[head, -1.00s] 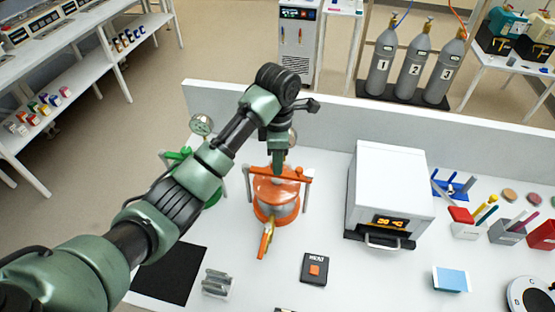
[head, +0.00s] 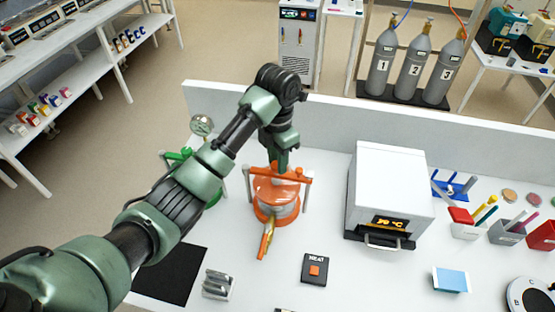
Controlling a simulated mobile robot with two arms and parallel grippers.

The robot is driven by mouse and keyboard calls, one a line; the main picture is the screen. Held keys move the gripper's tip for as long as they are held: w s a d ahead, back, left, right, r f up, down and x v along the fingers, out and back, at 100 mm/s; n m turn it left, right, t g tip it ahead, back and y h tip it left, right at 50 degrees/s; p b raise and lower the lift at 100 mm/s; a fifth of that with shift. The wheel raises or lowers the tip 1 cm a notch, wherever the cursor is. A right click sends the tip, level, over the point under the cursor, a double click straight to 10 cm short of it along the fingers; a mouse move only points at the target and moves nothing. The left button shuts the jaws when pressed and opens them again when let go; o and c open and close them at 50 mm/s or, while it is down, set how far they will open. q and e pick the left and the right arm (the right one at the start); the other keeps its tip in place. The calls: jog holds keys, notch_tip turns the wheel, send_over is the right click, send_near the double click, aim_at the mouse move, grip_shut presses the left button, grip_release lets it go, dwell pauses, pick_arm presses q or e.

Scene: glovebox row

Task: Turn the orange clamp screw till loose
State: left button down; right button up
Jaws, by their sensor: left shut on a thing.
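The orange vessel (head: 274,208) stands on the white bench, with an orange clamp bar (head: 292,177) across its top. My left gripper (head: 280,168) points down at the middle of this bar and is shut there on the orange clamp screw. The screw itself is hidden by the fingers, so its thread and how loose it is cannot be seen. An orange handle or spout (head: 266,240) sticks out toward the front of the vessel. My right gripper is not in view.
A green clamped vessel (head: 213,192) stands close on the left, partly behind my arm. A white oven (head: 390,190) is on the right. A heat button box (head: 315,269), a grey metal holder (head: 218,284) and a black mat (head: 172,273) lie in front. A low wall (head: 330,122) runs behind.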

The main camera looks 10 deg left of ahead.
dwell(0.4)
pick_arm(q)
jog(key=c, duration=1.1)
grip_release()
